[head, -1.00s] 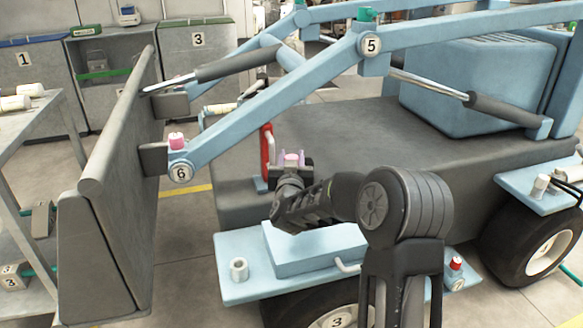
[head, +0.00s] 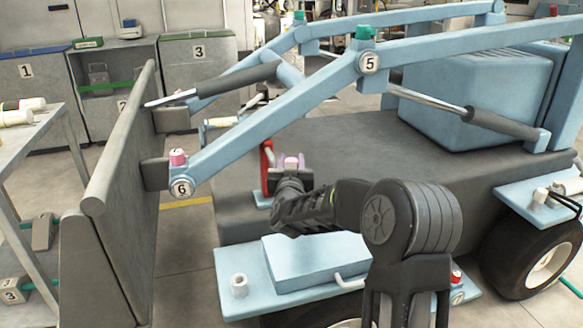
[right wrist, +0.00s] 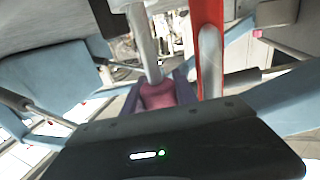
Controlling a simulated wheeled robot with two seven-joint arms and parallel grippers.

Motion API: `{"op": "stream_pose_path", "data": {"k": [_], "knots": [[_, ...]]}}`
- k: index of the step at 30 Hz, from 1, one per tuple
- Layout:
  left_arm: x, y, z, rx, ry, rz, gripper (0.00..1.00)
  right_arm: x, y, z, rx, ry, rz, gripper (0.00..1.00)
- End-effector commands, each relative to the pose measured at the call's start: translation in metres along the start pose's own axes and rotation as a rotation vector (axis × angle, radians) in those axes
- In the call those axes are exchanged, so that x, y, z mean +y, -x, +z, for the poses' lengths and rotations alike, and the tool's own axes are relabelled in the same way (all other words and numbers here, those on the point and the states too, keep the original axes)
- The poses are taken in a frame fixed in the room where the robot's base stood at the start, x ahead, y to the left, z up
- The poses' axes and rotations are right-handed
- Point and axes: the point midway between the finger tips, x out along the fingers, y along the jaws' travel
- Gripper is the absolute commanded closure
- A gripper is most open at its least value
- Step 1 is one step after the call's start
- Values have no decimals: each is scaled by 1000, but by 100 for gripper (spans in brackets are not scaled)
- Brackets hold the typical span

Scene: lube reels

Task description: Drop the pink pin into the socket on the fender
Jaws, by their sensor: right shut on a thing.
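My right gripper (head: 291,163) is shut on the pink pin (head: 292,161), held above the machine's grey deck beside a red handle. In the right wrist view, the pin's pink head (right wrist: 160,95) sits between the fingers and a grey shaft extends from it. The pale blue fender (head: 310,290) lies nearer, below the gripper. A short grey socket (head: 239,285) stands at its left end, clear of the pin, with its opening facing up. My left gripper is not in view.
The red handle (head: 266,165) is close to the left of the gripper; it also shows in the right wrist view (right wrist: 207,45). A lift arm (head: 270,125) with another pink-capped pin (head: 178,157) is at left. A raised blue box (head: 315,258) sits on the fender.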

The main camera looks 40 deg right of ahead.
Motion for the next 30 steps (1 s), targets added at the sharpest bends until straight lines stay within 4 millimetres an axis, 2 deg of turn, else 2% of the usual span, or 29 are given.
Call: {"op": "stream_pose_path", "data": {"k": [1,5,11,24,30], "knots": [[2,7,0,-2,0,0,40,0,0,-15,5,-2,0,100],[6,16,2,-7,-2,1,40,0,0,-38,4,-2,1,100],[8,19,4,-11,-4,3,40,0,41,-35,0,0,-2,100],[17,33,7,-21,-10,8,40,0,147,-34,2,0,-2,100],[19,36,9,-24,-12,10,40,0,174,-33,2,0,-1,100]]}}
